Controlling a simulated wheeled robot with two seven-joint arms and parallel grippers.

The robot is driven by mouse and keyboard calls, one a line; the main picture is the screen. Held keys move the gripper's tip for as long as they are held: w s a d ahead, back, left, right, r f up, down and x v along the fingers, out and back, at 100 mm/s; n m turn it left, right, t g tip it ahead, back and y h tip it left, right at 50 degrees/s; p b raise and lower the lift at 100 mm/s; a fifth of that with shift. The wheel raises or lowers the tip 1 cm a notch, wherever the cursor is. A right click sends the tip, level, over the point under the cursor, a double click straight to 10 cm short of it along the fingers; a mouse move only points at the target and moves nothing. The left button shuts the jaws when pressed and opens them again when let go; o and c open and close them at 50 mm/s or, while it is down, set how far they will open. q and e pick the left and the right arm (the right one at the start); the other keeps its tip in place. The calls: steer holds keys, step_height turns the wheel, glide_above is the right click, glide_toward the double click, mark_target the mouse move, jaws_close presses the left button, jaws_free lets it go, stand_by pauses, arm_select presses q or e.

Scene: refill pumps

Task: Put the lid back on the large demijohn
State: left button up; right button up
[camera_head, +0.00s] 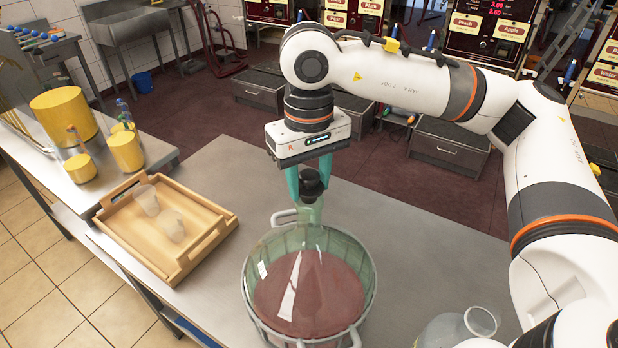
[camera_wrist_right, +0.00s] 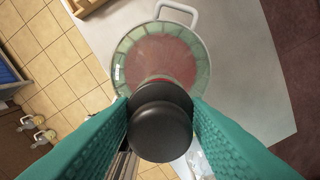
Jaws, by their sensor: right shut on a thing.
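The large demijohn (camera_head: 312,280) is a clear greenish glass vessel holding reddish liquid, standing in a basket-like frame with handles on the metal table. It also shows below in the right wrist view (camera_wrist_right: 165,55). My right gripper (camera_head: 311,180) has teal fingers and is shut on the black lid (camera_head: 312,186), which sits right at the top of the demijohn's neck. The lid fills the space between the fingers in the right wrist view (camera_wrist_right: 160,125). I cannot tell whether it is seated in the neck or just above it. My left gripper is not in view.
A wooden tray (camera_head: 205,247) with two clear cups stands left of the demijohn. A clear glass flask (camera_head: 447,330) stands at the front right. Yellow containers (camera_head: 66,113) are on the counter at left.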

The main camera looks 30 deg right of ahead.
steer(key=shift+b, duration=0.35)
stand_by(0.7)
stand_by(0.4)
steer(key=o, duration=1.5)
steer(key=shift+r+p, duration=1.85)
steer(key=shift+r, duration=1.65)
jaws_close()
